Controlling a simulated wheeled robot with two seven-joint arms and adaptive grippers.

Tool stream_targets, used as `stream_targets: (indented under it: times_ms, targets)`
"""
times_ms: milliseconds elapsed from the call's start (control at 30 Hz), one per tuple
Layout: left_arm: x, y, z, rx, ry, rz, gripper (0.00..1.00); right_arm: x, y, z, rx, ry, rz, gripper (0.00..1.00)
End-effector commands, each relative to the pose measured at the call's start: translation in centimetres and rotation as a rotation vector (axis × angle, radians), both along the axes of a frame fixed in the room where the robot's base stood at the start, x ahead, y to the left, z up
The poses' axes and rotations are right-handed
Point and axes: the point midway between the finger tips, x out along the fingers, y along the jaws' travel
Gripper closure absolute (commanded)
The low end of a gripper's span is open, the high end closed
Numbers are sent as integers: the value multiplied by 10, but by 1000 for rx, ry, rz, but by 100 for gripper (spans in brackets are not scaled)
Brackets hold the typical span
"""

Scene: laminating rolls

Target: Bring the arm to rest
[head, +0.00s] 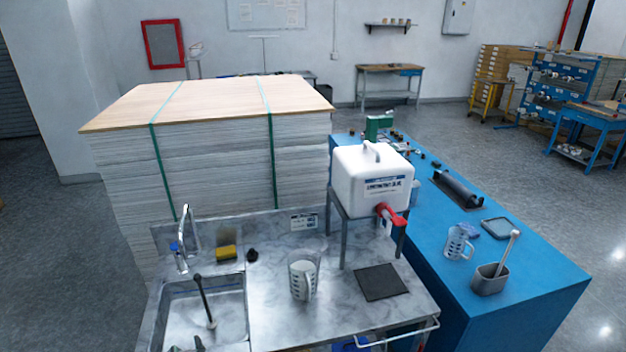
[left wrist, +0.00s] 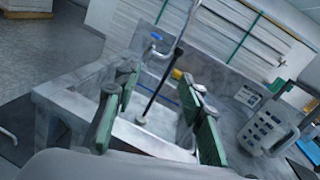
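My left gripper (head: 187,347) shows only as small dark tips at the bottom edge of the head view, near the front of the sink (head: 172,303). In the left wrist view its two green-padded fingers (left wrist: 160,122) are spread apart with nothing between them. Beyond them in that view lies the sink, with a dark-handled rod (left wrist: 160,85) leaning in it; the rod also shows in the head view (head: 204,299). A clear measuring jug (head: 303,276) stands on the counter to the right of the sink, apart from the gripper. My right gripper is not in view.
A white canister (head: 370,178) with a red tap stands on a metal stand above the counter. A dark pad (head: 380,282) lies in front. The blue bench (head: 540,272) at right holds another jug (head: 458,242) and a grey pot (head: 489,281). Strapped stacked sheets (head: 215,160) rise behind.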

Motion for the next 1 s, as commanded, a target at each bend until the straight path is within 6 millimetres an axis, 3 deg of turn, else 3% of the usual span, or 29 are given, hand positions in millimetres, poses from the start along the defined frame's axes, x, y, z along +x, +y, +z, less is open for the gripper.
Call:
stream_targets:
  times_ms: [100, 367, 567, 767, 833, 1000]
  targets:
    - [-3, 5, -3, -32, -2, 11, 63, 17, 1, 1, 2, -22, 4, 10]
    - [-24, 36, -27, -300, -24, 95, 63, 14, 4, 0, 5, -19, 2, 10]
    - [-48, 62, -58, -604, -57, 202, 63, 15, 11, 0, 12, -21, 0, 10]
    - [-88, 83, -106, -1025, -109, 388, 63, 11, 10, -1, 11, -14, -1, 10]
    - [-109, 88, -129, -1215, -137, 496, 63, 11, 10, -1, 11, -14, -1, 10]
    - [-165, 81, -181, -1654, -216, 813, 63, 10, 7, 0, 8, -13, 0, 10]
